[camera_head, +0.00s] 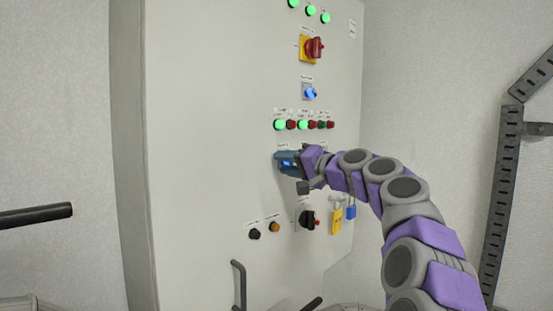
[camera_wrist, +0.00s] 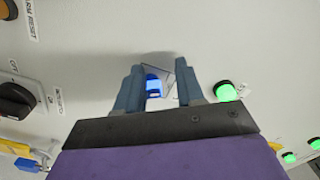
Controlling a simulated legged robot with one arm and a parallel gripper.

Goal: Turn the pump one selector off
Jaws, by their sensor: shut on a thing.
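A blue selector knob (camera_head: 288,164) sits on the front of the pale control cabinet (camera_head: 215,130), below a row of green and red lamps. My gripper (camera_head: 285,160) is at this knob, its blue-grey fingers close to the panel. In the wrist view my gripper (camera_wrist: 158,74) has one finger on each side of the blue knob (camera_wrist: 153,86) and is shut on it. The fingers partly hide the knob and its plate. Its label is too small to read, so I cannot tell by name which selector it is.
Another blue selector (camera_head: 310,93) and a red-and-yellow rotary switch (camera_head: 312,48) are higher up. A black rotary switch (camera_head: 308,221), a yellow padlock (camera_head: 336,220) and a blue padlock (camera_head: 351,211) are below. A black button (camera_head: 254,234) and an orange button (camera_head: 274,227) are lower left.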

